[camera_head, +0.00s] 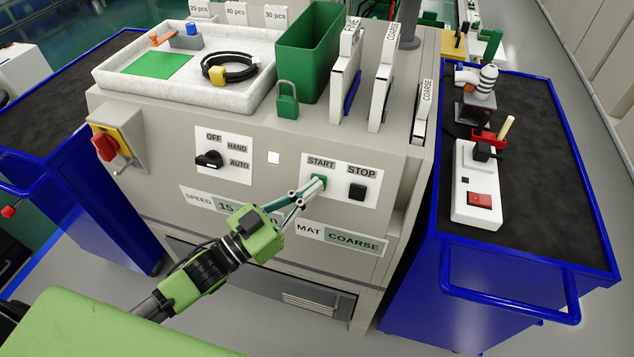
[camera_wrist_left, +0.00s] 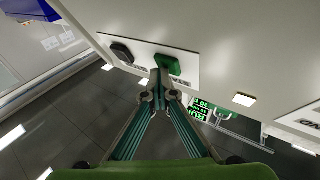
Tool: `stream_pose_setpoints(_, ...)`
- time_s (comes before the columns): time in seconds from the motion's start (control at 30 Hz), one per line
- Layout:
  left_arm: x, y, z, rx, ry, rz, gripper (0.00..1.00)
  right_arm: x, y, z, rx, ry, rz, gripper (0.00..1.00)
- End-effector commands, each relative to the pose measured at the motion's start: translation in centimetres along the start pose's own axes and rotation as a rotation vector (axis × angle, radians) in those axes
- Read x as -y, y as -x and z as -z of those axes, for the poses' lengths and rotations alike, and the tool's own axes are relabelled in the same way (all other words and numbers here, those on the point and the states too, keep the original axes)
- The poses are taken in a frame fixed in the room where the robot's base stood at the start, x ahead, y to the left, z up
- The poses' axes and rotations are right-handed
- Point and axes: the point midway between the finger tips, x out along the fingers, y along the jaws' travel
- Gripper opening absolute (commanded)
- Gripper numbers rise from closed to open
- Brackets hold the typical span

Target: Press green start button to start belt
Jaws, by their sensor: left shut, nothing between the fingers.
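The green START button (camera_head: 319,183) is on a white plate on the cabinet front, left of the black STOP button (camera_head: 357,192). My left gripper (camera_head: 321,182) is shut and empty, with its fingertips at the START button in the head view. In the left wrist view the closed fingertips (camera_wrist_left: 160,78) are right by the green button (camera_wrist_left: 168,64); whether they touch it I cannot tell. The black STOP button (camera_wrist_left: 122,52) shows beside it. My right gripper is not in view.
A black selector knob (camera_head: 209,159) and a red rotary switch (camera_head: 105,147) are left on the cabinet front. A tray (camera_head: 110,78), a green bin (camera_head: 309,50) and a green padlock (camera_head: 287,103) are on top. A blue cart (camera_head: 510,262) stands right.

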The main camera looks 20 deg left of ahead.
Motion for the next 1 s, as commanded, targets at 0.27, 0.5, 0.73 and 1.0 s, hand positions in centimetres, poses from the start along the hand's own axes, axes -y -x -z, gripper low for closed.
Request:
stream_pose_setpoints(0.27, -0.1, 0.1, 0.1, 0.002, 0.0, 0.001, 0.0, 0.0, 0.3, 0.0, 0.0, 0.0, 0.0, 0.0)
stream_pose_setpoints(0.5, -0.7, 1.0, 0.8, 0.003, 0.001, 0.002, 0.0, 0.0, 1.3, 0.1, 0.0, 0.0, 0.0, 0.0)
stream_pose_setpoints(0.73, -0.8, 1.3, 0.8, 0.001, -0.001, 0.001, 0.0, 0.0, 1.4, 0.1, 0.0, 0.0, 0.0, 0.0)
stream_pose_setpoints(1.0, -1.2, 1.7, 1.4, 0.002, 0.001, 0.001, 0.0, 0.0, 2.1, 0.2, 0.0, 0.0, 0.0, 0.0)
